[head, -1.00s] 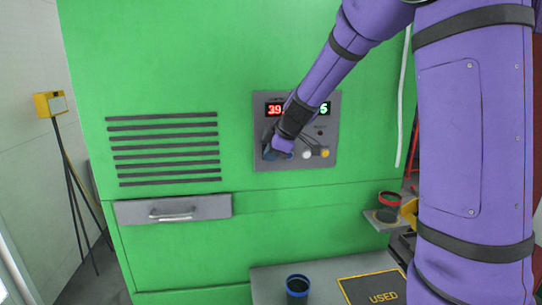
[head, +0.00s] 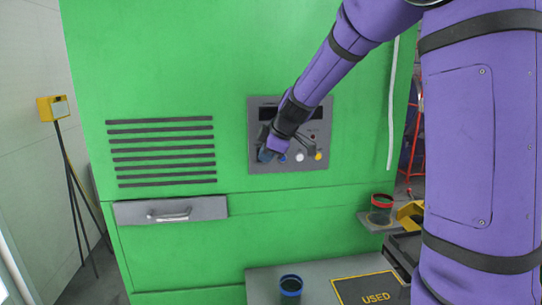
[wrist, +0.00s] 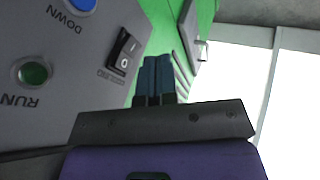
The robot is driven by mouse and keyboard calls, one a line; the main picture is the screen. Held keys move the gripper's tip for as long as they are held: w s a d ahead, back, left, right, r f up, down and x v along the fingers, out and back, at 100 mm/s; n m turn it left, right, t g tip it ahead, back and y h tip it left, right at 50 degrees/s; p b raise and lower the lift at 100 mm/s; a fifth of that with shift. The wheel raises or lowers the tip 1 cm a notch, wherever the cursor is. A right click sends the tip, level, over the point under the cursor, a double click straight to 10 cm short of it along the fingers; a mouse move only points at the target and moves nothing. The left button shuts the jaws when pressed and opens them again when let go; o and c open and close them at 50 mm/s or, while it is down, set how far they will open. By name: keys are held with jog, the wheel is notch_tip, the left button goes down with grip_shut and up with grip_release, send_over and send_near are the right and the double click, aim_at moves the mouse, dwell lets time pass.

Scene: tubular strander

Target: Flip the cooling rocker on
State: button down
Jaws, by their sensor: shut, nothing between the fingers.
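The cooling rocker (wrist: 123,55) is a small black switch marked I and O on the grey control panel (wrist: 60,100), in the wrist view. I cannot tell which side of it is pressed in. My gripper (wrist: 158,65) is shut and empty, its blue-grey fingertips just right of the rocker in that view. I cannot tell whether they touch the panel. In the head view my gripper (head: 266,155) is at the lower left of the panel (head: 262,104) and hides the rocker. The panel's display (head: 270,113) is dark.
A blue DOWN button (wrist: 82,4) and a green RUN button (wrist: 33,73) are near the rocker. White (head: 300,157) and yellow (head: 319,155) controls are right of my gripper. A drawer handle (head: 168,215) protrudes below. Cups stand on the lower ledges.

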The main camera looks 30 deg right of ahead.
jog(key=v, duration=1)
jog(key=shift+s+a, duration=0.2)
jog(key=shift+s, duration=0.2)
